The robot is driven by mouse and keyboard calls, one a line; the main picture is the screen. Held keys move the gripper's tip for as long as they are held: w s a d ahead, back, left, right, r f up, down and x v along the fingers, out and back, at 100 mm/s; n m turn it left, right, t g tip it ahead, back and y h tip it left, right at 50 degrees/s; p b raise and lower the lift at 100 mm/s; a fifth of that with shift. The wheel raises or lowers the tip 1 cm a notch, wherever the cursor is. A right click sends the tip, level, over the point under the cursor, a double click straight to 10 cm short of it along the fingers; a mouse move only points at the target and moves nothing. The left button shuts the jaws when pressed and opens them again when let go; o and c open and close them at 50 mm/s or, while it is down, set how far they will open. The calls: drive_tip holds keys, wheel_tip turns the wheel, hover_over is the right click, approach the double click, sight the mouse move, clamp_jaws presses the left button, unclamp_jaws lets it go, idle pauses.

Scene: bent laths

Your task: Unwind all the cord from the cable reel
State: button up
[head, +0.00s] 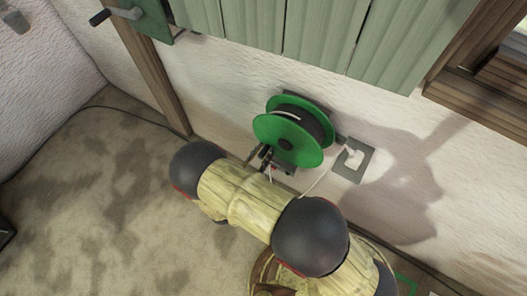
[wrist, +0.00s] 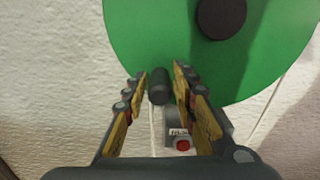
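The cable reel (head: 288,140) has green discs and is mounted on the white wall. Between its discs the drum looks dark with a pale line across it; how much cord is wound there I cannot tell. A white cord (head: 318,184) hangs in a curve below the wall socket. In the wrist view the green disc (wrist: 175,45) fills the top, with a dark hub. My gripper (wrist: 160,75) is open, its fingers on either side of the dark crank knob (wrist: 158,88), with narrow gaps visible. In the head view my gripper (head: 261,158) is at the disc's lower left.
A grey box with a red button (wrist: 182,145) is below the reel. A white plug (head: 353,158) sits in a wall plate to the right. Green shutters (head: 320,35) hang above, and a wooden post (head: 155,85) stands left. The floor at left is mostly clear.

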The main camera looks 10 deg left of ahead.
drive_tip(key=c, duration=0.6)
clamp_jaws()
